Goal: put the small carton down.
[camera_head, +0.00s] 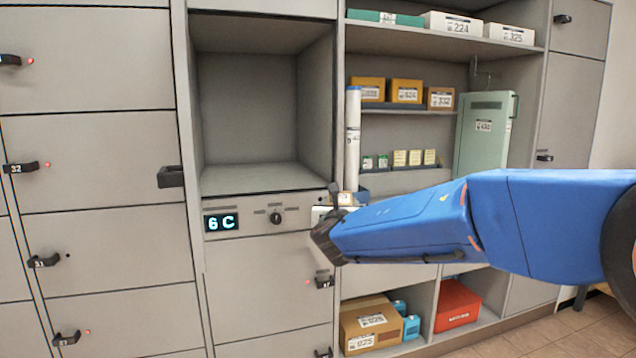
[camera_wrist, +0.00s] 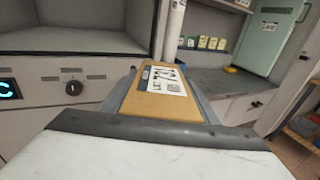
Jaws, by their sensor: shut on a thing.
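The small carton is a brown box with a white label (camera_wrist: 160,104), seen close up in the wrist view. My gripper (camera_wrist: 160,95) is shut on it, with a grey finger along each side. In the head view my gripper (camera_head: 328,225) is in front of the cabinet, just right of the control panel and below the open compartment. There the carton is mostly hidden by my gripper and arm; only a small bit shows above the gripper.
An open, empty compartment (camera_head: 250,178) is above a panel with a display reading 6C (camera_head: 222,223) and a knob (camera_head: 276,217). Shelves at right hold several small boxes (camera_head: 407,91), a white tube (camera_head: 352,140) and a green case (camera_head: 484,135). A larger carton (camera_head: 370,325) and red box (camera_head: 457,304) sit low.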

